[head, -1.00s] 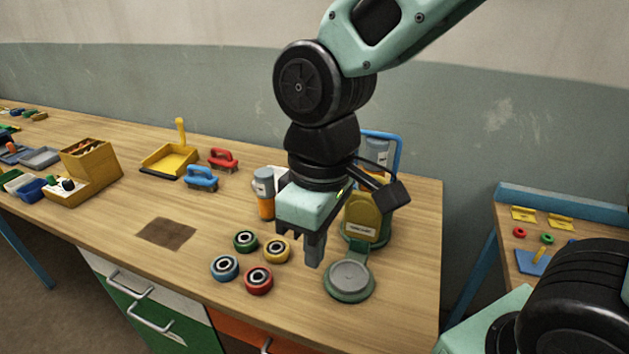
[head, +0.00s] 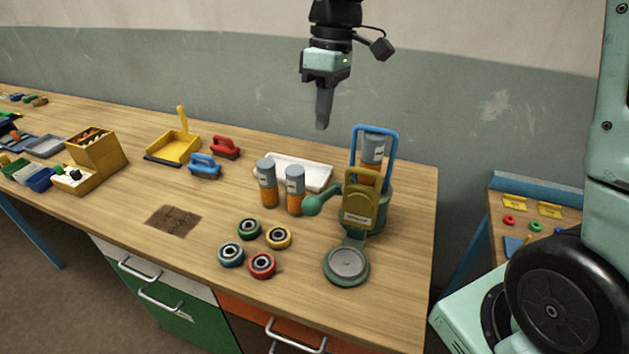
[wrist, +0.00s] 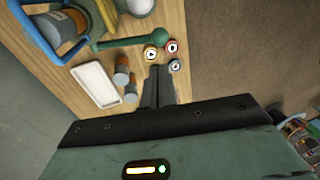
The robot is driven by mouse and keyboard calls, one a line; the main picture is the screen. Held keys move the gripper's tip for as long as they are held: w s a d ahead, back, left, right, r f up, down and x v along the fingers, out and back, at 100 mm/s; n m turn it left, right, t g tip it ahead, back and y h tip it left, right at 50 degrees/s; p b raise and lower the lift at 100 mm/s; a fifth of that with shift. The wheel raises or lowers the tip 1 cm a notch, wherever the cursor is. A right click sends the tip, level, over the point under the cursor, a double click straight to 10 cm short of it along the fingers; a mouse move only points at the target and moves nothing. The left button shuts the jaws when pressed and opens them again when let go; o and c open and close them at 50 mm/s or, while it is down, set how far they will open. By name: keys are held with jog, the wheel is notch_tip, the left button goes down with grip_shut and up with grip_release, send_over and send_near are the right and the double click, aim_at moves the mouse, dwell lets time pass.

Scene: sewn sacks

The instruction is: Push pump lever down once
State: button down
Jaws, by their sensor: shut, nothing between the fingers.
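The pump stands near the table's right end, with a blue frame (head: 376,128), a yellow body plate (head: 361,200) and a round grey pad (head: 347,263) on a green base in front. Its green lever (head: 317,204) sticks out to the left and ends in a round knob; the lever also shows in the wrist view (wrist: 135,41). My gripper (head: 322,126) is shut and empty, raised well above the table, behind and above the lever. In the wrist view its shut fingers (wrist: 157,72) point toward the table, apart from the lever.
Two orange-and-grey canisters (head: 267,184) stand left of the lever, before a white tray (head: 300,171). Several coloured rings (head: 262,265) lie in front. A yellow dustpan (head: 177,146) and two brushes (head: 204,166) lie farther left. Free table lies around the brown patch (head: 174,219).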

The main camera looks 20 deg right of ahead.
jog(key=f+p, duration=0.1)
jog(key=f, duration=0.3)
jog(key=s+a+f+p, duration=0.1)
jog(key=f, duration=0.4)
jog(key=a+f+p, duration=0.1)
jog(key=f+p, duration=0.1)
jog(key=f, duration=0.2)
jog(key=shift+s+a+f, duration=0.15)
jog(key=shift+s+f, duration=0.15)
jog(key=shift+f, duration=0.1)
jog(key=s+a+f+b, duration=0.3)
jog(key=f+b, duration=0.3)
jog(key=f, duration=0.1)
jog(key=shift+s+t+h, duration=0.3)
jog(key=shift+h, duration=0.1)
notch_tip(320, 180, up, 19)
jog(key=b, duration=0.3)
send_over(313, 197)
jog(key=s, duration=0.2)
jog(key=shift+a+f, duration=0.2)
jog(key=shift+a, duration=0.15)
